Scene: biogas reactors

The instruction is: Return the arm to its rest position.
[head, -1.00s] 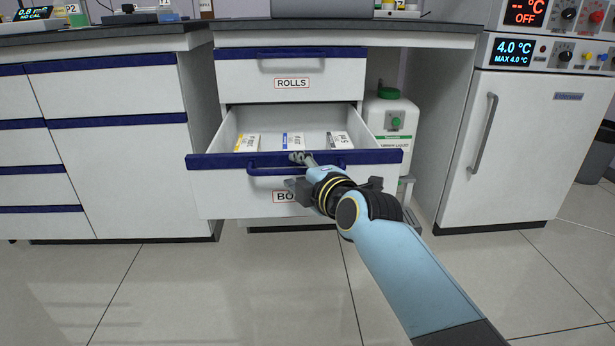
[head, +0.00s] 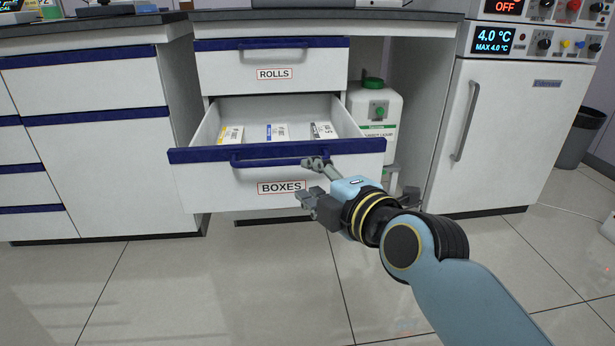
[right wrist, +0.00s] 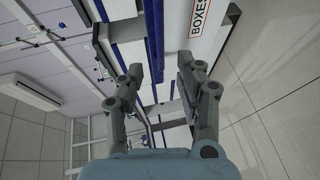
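My right gripper (head: 312,180) is in front of the open drawer labelled BOXES (head: 210,190), a little to the right of its label and apart from the drawer handle (head: 270,160). Its fingers are spread with nothing between them; they also show apart in the right wrist view (right wrist: 160,75). My right arm reaches in from the lower right of the head view. The drawer is pulled out and holds a yellow-marked box (head: 230,135), a blue-marked box (head: 277,132) and a black-marked box (head: 324,130). My left gripper is not in view.
The shut ROLLS drawer (head: 225,72) is above. A white canister with a green cap (head: 372,105) stands in the open bay to the right. A white fridge (head: 510,140) is further right, and a dark bin (head: 580,138) beyond it. The tiled floor (head: 200,290) in front is clear.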

